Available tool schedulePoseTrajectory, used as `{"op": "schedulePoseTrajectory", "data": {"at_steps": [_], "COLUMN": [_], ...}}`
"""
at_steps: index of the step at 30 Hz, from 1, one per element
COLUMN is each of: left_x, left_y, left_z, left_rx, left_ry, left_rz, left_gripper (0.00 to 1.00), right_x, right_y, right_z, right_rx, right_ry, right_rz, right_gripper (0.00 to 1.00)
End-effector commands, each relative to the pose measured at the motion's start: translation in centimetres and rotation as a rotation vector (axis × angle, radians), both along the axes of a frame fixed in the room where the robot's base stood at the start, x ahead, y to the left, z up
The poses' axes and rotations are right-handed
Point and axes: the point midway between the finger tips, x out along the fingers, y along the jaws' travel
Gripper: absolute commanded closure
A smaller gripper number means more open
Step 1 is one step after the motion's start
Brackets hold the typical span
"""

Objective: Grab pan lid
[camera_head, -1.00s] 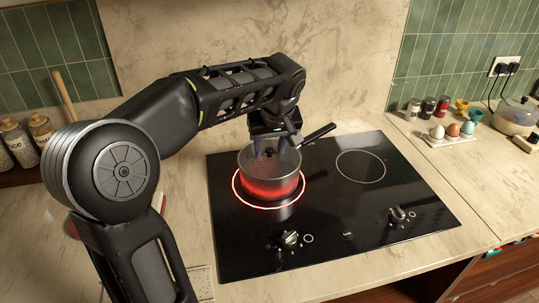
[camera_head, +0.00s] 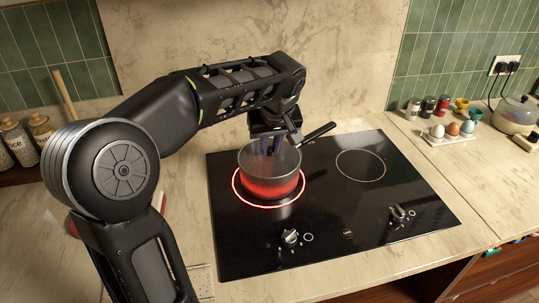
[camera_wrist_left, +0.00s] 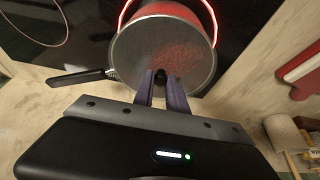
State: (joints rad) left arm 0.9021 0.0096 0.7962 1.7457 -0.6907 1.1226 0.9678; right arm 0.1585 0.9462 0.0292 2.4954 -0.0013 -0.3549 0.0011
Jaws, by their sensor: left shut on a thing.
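The pan (camera_head: 270,184) sits on the glowing left burner, with its black handle (camera_head: 319,133) pointing to the back right. The pan lid (camera_head: 284,161) lies on top of it. In the left wrist view the grey lid (camera_wrist_left: 190,58) fills the pan's top, with a small dark knob (camera_wrist_left: 160,78) near its middle. My left gripper (camera_head: 272,148) reaches down from above the pan. In the left wrist view its two fingers (camera_wrist_left: 160,82) are closed on either side of the knob. My right gripper does not show.
The black cooktop (camera_head: 350,220) has a second, unlit burner ring (camera_head: 360,166) to the right. An egg tray (camera_head: 449,138), small jars (camera_head: 428,106) and a lidded pot (camera_head: 515,115) stand on the right counter. Storage jars (camera_head: 18,141) stand at the far left.

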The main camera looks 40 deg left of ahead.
Motion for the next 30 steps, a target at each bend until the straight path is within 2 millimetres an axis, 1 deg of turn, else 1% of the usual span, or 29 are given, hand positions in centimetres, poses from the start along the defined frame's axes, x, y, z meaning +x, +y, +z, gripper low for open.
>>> {"op": "schedulePoseTrajectory", "data": {"at_steps": [19, 22, 26, 30], "left_x": [0.0, 0.1, 0.1, 0.1], "left_y": [0.0, 0.0, 0.0, 0.0], "left_z": [0.1, 0.3, 1.4, 3.8], "left_rx": [0.000, 0.001, 0.001, 0.001], "left_ry": [-0.001, -0.002, -0.004, -0.006], "left_rz": [0.000, 0.000, 0.000, -0.001], "left_gripper": [1.00, 1.00, 1.00, 1.00], "right_x": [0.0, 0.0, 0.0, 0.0], "right_y": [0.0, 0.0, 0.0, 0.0], "right_z": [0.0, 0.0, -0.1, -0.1], "right_rx": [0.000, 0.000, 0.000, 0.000], "right_ry": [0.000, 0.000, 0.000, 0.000], "right_rz": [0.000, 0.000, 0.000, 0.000], "right_gripper": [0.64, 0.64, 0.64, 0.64]}}
